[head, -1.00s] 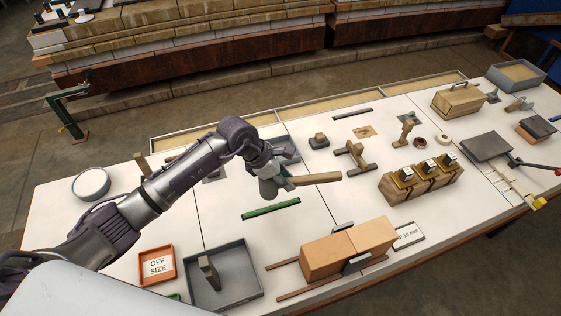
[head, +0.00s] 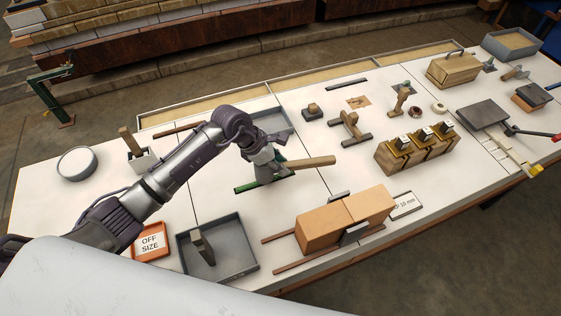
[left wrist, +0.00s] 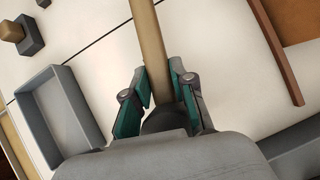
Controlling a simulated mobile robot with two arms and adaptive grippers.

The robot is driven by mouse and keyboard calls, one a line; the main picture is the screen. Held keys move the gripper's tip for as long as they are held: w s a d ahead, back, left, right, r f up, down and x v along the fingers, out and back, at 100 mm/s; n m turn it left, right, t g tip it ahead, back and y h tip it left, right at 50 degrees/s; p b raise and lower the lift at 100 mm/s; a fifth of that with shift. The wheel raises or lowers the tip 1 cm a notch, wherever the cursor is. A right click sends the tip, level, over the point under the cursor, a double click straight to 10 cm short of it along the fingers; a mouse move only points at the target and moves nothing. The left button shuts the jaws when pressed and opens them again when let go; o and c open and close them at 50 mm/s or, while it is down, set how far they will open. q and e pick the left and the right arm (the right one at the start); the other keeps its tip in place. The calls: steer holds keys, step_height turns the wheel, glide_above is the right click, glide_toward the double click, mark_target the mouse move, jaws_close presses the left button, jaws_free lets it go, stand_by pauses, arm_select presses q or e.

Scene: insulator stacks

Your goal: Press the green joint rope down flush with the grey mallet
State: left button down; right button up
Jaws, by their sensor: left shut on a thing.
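My left gripper (head: 272,163) is shut on the grey mallet. The mallet's wooden handle (head: 312,162) sticks out to the right, and it runs up between the finger pads in the left wrist view (left wrist: 149,40). The mallet's dark grey head (left wrist: 168,118) is close to the palm there, partly hidden by the gripper. A long green strip (head: 246,187), seemingly the joint rope, lies on the white table just below the gripper in the head view, partly covered by it. I cannot tell whether the mallet touches it. My right gripper is out of view.
A grey tray (head: 250,262) and an orange "OFF SIZE" tray (head: 150,256) are at front left. A wooden block set with metal clamps (head: 415,148) stands right. Another grey tray (left wrist: 62,105) is beside the gripper.

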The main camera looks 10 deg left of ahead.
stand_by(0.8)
arm_select(q)
steer(key=shift+f+b, duration=1)
steer(key=shift+f, duration=0.1)
stand_by(0.5)
steer(key=shift+s, duration=0.1)
stand_by(1.3)
steer(key=shift+r+p, duration=2.05)
steer(key=shift+r, duration=1.5)
steer(key=shift+r, duration=0.1)
steer(key=shift+r+p, duration=0.65)
steer(key=shift+r, duration=0.2)
step_height(320, 180, up, 6)
steer(key=p, duration=0.3)
